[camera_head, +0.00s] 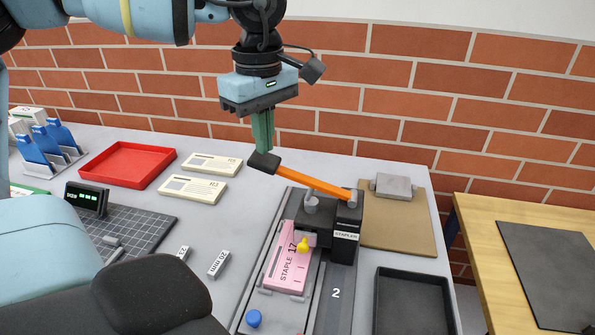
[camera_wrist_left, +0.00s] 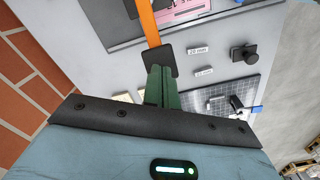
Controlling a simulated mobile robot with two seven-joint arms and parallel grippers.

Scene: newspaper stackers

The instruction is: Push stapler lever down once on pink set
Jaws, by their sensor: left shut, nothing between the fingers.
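The stapler (camera_head: 345,225) is a black block labelled "STAPLER" with an orange lever (camera_head: 312,184) that ends in a black grip (camera_head: 264,163). The lever sticks out to the left and slopes slightly up toward its grip. A pink set (camera_head: 287,262) marked "STAPLE 17" lies below the stapler head, its far end hidden there. My left gripper (camera_head: 263,148) is shut and empty, with green fingers pointing down at the black grip from above. In the left wrist view the fingertips (camera_wrist_left: 159,75) meet or nearly meet the grip (camera_wrist_left: 160,62); contact is unclear. My right gripper is out of view.
A clipboard (camera_head: 415,218) and black tray (camera_head: 377,305) are on the right. A brick wall stands behind.

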